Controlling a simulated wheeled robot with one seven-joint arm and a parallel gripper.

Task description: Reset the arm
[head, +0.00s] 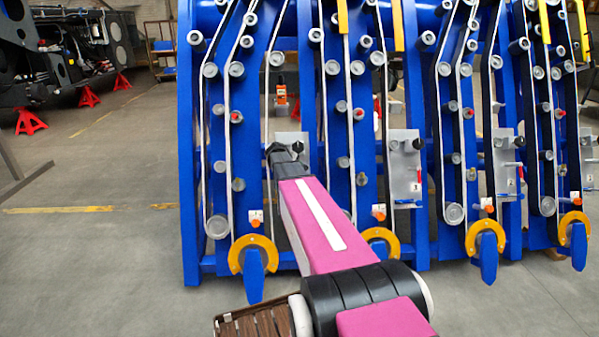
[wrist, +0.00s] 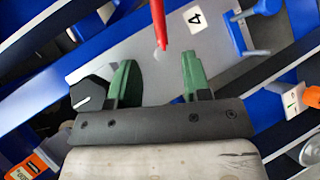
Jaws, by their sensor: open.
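My arm, pink with black joints, reaches forward from the bottom of the head view toward the blue harvester chassis (head: 187,150). My gripper (head: 277,148) is at its far end, in front of a grey plate on the chassis. In the wrist view my gripper (wrist: 157,85) shows two green fingers spread apart with nothing between them. Beyond the fingers is the grey plate (wrist: 150,50) with a label "4" (wrist: 195,16). A red handle (wrist: 158,22) points down above the gap between the fingers. A black knob (wrist: 90,93) is just left of the left finger.
Blue pegs (wrist: 262,8) stick out at the upper right in the wrist view. Other grey plates (head: 405,170) and yellow horseshoe-shaped parts (head: 253,245) line the chassis. Open floor (head: 100,240) lies to the left, with red stands (head: 30,121) farther back.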

